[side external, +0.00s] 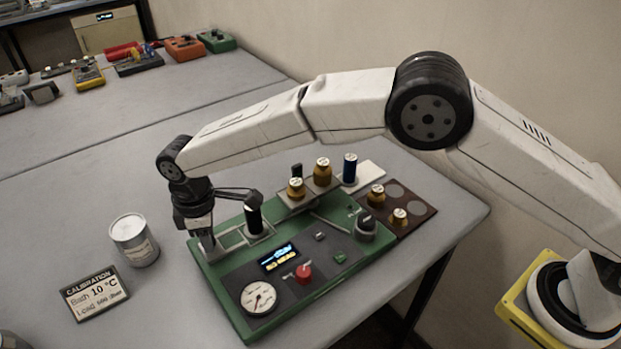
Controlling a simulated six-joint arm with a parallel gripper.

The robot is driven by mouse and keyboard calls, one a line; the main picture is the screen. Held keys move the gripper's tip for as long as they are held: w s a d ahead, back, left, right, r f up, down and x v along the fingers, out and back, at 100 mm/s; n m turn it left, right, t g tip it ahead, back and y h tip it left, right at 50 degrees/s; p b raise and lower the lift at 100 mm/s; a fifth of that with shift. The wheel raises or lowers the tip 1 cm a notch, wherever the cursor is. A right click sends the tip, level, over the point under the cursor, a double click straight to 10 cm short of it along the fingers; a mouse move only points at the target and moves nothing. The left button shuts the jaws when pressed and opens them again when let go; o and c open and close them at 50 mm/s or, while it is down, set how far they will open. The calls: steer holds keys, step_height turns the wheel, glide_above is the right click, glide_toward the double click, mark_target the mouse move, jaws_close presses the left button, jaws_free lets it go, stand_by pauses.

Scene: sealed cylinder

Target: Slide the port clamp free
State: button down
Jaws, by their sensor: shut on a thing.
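A green apparatus (234,318) with a dark panel lies on the grey table. A black cylinder (254,216) stands upright at its back left, in a pale frame-like fitting. The port clamp appears to be the pale metal part (232,240) at the left of that fitting. My gripper (207,247) points down at the apparatus's left edge, left of the cylinder, and is shut on this part. The fingers hide much of the hold, and the exact contact is too small to make out. I cannot tell whether the clamp still touches the cylinder's port.
The panel has a dial gauge (259,298), a red knob (304,272) and a lit display (279,257). Brass weights (322,172) and a blue cylinder (350,168) stand behind.

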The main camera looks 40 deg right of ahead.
steer(key=shift+a+r, duration=0.1)
steer(key=shift+a, duration=0.2)
steer(key=c, duration=0.7)
jaws_free()
steer(key=shift+c, duration=0.2)
steer(key=o, duration=0.4)
steer(key=shift+c, duration=0.2)
steer(key=shift+d, duration=0.1)
steer(key=shift+r, duration=3.9)
